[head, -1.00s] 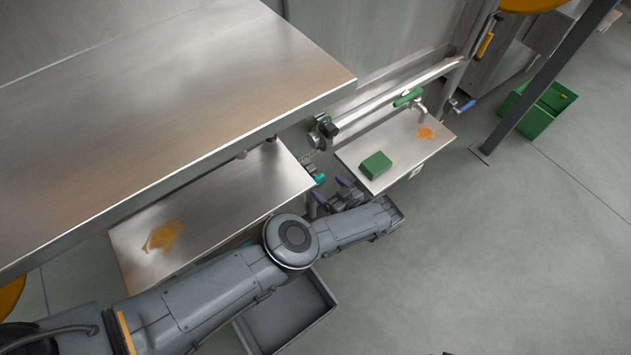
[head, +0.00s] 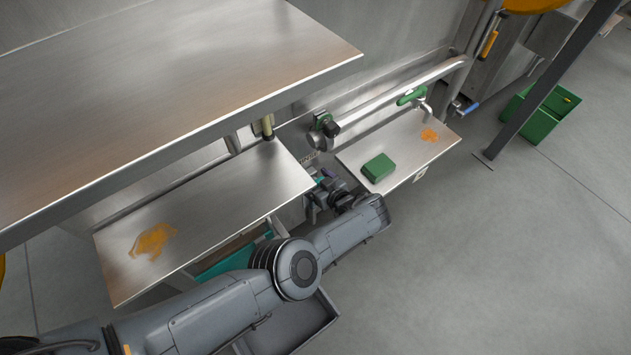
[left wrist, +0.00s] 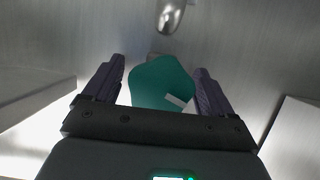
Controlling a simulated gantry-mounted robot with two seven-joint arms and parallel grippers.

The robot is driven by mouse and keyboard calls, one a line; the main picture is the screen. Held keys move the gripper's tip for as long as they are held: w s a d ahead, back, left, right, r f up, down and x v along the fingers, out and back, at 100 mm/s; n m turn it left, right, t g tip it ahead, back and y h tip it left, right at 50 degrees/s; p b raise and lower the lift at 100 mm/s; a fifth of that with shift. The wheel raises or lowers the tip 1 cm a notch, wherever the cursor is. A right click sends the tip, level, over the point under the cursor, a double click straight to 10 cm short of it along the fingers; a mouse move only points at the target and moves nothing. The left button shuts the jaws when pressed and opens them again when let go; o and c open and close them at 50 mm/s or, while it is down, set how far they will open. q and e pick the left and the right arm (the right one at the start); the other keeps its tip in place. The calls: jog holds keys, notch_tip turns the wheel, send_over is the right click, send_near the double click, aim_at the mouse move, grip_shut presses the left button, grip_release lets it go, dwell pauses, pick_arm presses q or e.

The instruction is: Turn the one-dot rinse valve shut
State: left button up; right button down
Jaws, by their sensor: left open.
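A teal handle (left wrist: 160,84) with a white bar-shaped mark lies between the two purple fingers of my left gripper (left wrist: 160,88) in the left wrist view. The fingers are apart, with a gap on each side of the handle. In the head view my left gripper (head: 325,177) is at the gap between the two steel trays, and only a sliver of teal shows beside it. I cannot make out dots on any handle. My right gripper is not in view.
A large steel table (head: 150,90) overhangs the left tray (head: 200,215), which has an orange smear. The right tray (head: 415,150) holds a green block (head: 378,167). A grey bin (head: 310,325) stands below my arm. A blue-handled lever (head: 469,108) is farther right.

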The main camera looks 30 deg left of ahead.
pick_arm(q)
jog(key=c, duration=0.9)
jog(key=shift+m, duration=0.3)
jog(key=shift+m+g+y, duration=0.3)
jog(key=shift+m+g, duration=0.3)
jog(key=shift+m, duration=0.1)
jog(key=o, duration=0.9)
